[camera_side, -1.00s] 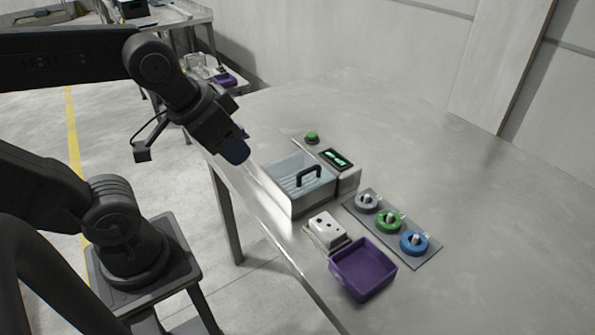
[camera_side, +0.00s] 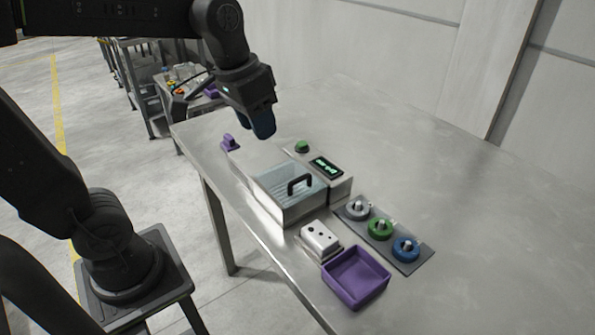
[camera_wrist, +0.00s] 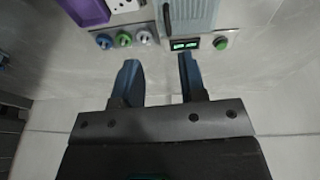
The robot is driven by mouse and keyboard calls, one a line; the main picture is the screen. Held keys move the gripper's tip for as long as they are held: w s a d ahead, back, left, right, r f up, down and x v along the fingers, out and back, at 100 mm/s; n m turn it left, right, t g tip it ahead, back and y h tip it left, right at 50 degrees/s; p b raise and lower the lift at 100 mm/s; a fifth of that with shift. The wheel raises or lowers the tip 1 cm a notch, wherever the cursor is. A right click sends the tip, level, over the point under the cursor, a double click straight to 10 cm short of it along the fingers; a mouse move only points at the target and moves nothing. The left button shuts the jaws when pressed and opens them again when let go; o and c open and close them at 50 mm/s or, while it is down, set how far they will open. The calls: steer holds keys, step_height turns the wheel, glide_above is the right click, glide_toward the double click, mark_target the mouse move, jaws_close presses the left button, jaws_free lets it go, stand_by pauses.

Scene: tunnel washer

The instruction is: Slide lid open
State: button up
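The tunnel washer is a pale box with a clear lid (camera_side: 283,182) bearing a black arched handle (camera_side: 300,183). The lid also shows in the wrist view (camera_wrist: 196,14), at the top edge, with the handle (camera_wrist: 167,17) on its left side. The lid covers the basin below the handle. My gripper (camera_side: 259,136) is above and behind the washer in the side view, apart from the lid. In the wrist view my gripper (camera_wrist: 157,62) has its two blue fingers spread apart with nothing between them.
A green button (camera_side: 302,147) and a display (camera_side: 327,166) sit behind the lid. A purple tray (camera_side: 356,277), a white block with holes (camera_side: 319,237) and a plate of grey, green and blue rings (camera_side: 379,230) stand to the right. A purple piece (camera_side: 229,143) is at the left.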

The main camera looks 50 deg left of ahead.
mark_target(298, 178)
steer(key=w+a+f+g+h, duration=0.1)
steer(key=w+a+f+g, duration=0.15)
steer(key=w, duration=0.65)
steer(key=f, duration=0.4)
steer(key=d+f, duration=0.1)
steer(key=f, duration=0.3)
steer(key=d+f, duration=0.1)
steer(key=f, duration=0.3)
steer(key=shift+s+d+f, duration=0.1)
steer(key=shift+d+f, duration=0.05)
steer(key=shift+d, duration=0.1)
steer(key=shift+c, duration=0.5)
jaws_close()
steer(key=shift+a, duration=0.1)
